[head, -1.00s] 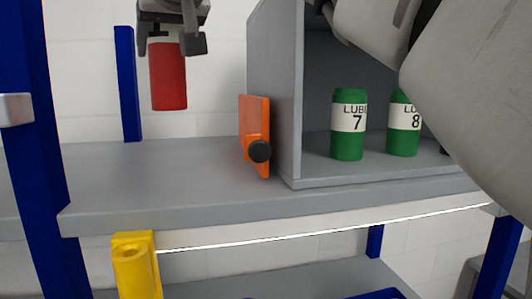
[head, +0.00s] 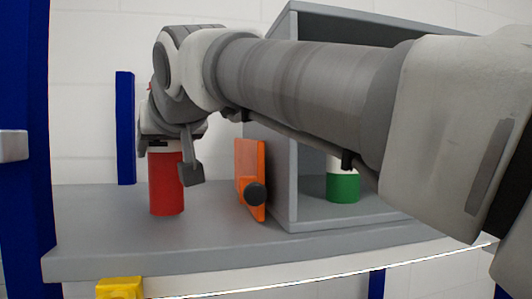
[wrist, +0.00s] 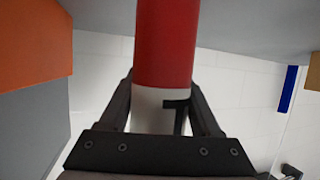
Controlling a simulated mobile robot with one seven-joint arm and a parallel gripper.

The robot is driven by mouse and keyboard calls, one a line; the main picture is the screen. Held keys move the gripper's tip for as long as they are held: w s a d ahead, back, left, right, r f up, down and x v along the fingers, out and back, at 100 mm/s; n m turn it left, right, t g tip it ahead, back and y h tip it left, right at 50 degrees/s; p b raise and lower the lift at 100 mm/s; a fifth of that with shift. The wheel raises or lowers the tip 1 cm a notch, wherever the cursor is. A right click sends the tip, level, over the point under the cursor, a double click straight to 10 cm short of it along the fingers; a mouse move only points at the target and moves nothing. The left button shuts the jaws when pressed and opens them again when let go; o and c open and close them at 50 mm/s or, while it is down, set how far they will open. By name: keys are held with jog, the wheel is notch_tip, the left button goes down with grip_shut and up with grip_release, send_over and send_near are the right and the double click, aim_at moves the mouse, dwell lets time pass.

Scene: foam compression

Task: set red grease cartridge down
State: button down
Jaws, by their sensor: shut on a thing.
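The red grease cartridge (head: 166,184) is upright at the left part of the grey shelf (head: 110,232). Its lower end appears to be at the shelf surface; whether it touches is hard to tell. My gripper (head: 172,148) is shut on its upper part from above. In the wrist view the red cartridge (wrist: 166,45) has a white band with a black mark, and my gripper (wrist: 165,115) has one finger on each side of it.
An orange plate with a black knob (head: 250,180) stands just right of the cartridge, beside the grey cabinet (head: 285,200). A green can (head: 342,187) is inside the cabinet, partly hidden by my arm. A blue post (head: 125,128) stands behind. The shelf's front left is clear.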

jog(key=shift+f, duration=0.2)
jog(key=shift+f, duration=0.1)
jog(key=c, duration=0.5)
grip_release()
jog(key=shift+f, duration=0.2)
jog(key=shift+c, duration=0.2)
jog(key=o, duration=0.4)
jog(key=shift+o, duration=0.2)
jog(key=shift+r, duration=0.15)
